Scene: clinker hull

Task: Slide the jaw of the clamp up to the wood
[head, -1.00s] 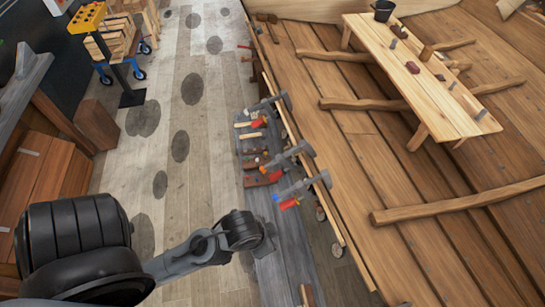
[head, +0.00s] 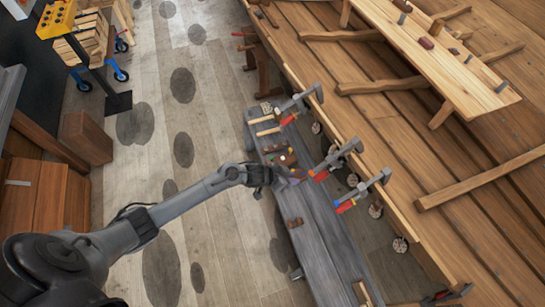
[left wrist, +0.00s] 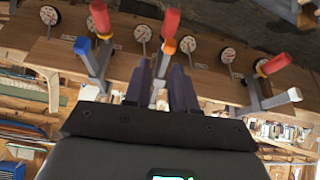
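Three bar clamps with grey bars and red handles sit along the edge of the hull plank: a far one (head: 297,101), a middle one (head: 338,157) and a near one (head: 364,190). My left gripper (head: 285,175) is just left of the middle clamp. In the left wrist view, the fingers of my left gripper (left wrist: 161,80) are apart, with the middle clamp's grey bar (left wrist: 160,68) showing beyond and between them. That clamp's red handle (left wrist: 168,25) and orange tip (left wrist: 170,47) show above. Contact cannot be told. My right gripper is out of view.
Round dial-like discs (left wrist: 142,33) line the plank. A grey bench (head: 318,235) with tools and wood blocks runs below the clamps. Neighbouring clamps stand on both sides of my gripper. The hull's planks (head: 390,115) lie to the right; open floor (head: 215,215) lies left.

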